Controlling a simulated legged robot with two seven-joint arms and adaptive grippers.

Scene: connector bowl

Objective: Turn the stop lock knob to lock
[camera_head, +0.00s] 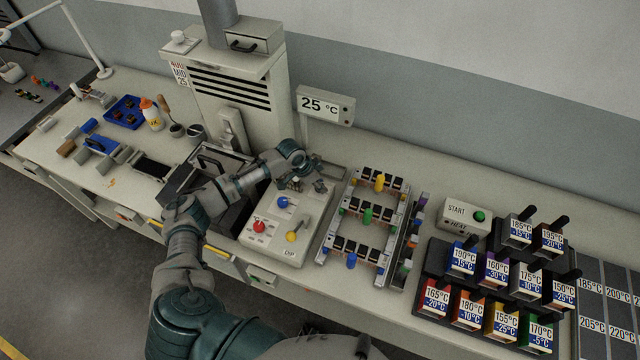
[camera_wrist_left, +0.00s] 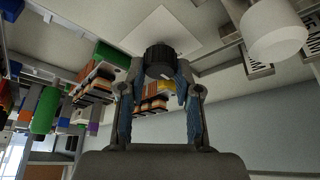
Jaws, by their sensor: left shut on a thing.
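The stop lock knob (camera_wrist_left: 160,62) is a black, ridged round knob on a pale plate (camera_wrist_left: 160,32), seen in the left wrist view. My left gripper (camera_wrist_left: 157,80) has its blue-padded fingers closed on either side of the knob. In the head view my left arm reaches in from below, and the left gripper (camera_head: 316,186) is at the back of the beige control box (camera_head: 268,244). The knob is hard to make out there, and its marking cannot be read. My right gripper is not in view.
A connector rack (camera_head: 345,212) stands close on the right. A 25 °C display (camera_head: 325,105) rises behind. A dark open container (camera_head: 208,170) is left.

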